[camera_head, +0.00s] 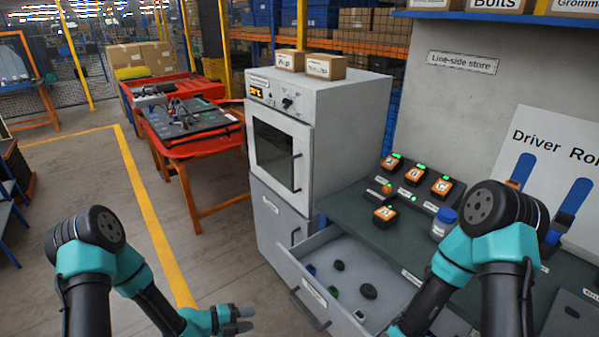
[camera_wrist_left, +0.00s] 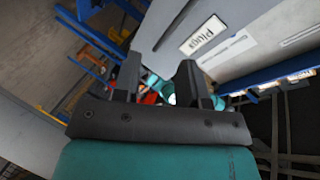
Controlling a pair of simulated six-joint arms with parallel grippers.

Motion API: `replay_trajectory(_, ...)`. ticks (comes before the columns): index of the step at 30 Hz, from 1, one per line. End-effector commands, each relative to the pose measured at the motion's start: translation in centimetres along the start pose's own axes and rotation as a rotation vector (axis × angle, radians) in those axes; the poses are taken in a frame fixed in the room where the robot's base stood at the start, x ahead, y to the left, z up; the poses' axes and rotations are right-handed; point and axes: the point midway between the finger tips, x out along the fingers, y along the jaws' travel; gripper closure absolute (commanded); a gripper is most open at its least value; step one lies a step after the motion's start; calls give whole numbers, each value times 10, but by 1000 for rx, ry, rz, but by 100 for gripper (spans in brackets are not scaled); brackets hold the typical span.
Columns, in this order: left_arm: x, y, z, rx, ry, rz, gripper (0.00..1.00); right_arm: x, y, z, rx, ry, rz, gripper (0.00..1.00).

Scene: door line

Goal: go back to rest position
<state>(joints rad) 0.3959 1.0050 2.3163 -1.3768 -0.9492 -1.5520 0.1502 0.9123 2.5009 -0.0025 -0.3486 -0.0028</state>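My left gripper (camera_head: 246,320) is at the bottom middle of the head view, in front of the open drawer and apart from it. In the left wrist view its two dark fingers (camera_wrist_left: 160,82) stand apart with nothing held between them. My right arm (camera_head: 480,240) comes in from the right and reaches down over the right side of the drawer. Its gripper is not visible.
An open grey drawer (camera_head: 318,298) holds several small dark parts. A grey oven cabinet (camera_head: 283,150) stands behind it. A dark bench (camera_head: 350,210) with orange-and-black devices and a blue-capped bottle (camera_head: 443,224) lies right. Floor at left is open, before a red cart (camera_head: 190,130).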

Motion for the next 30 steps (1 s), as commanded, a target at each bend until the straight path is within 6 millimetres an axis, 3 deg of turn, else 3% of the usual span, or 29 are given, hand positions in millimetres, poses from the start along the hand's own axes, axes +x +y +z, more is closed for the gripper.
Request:
replay_trajectory(6,-8,24,9,-537,-222,119,61,0,0,0,0,0,0,57)
replay_trajectory(13,-30,56,0,-1139,-501,169,61,0,0,0,0,0,0,57)
replay_trajectory(24,-72,98,-58,-2065,-1012,53,61,0,0,0,0,0,0,57)
replay_trajectory(30,-84,106,-81,-2311,-1169,-35,61,0,0,0,0,0,0,57)
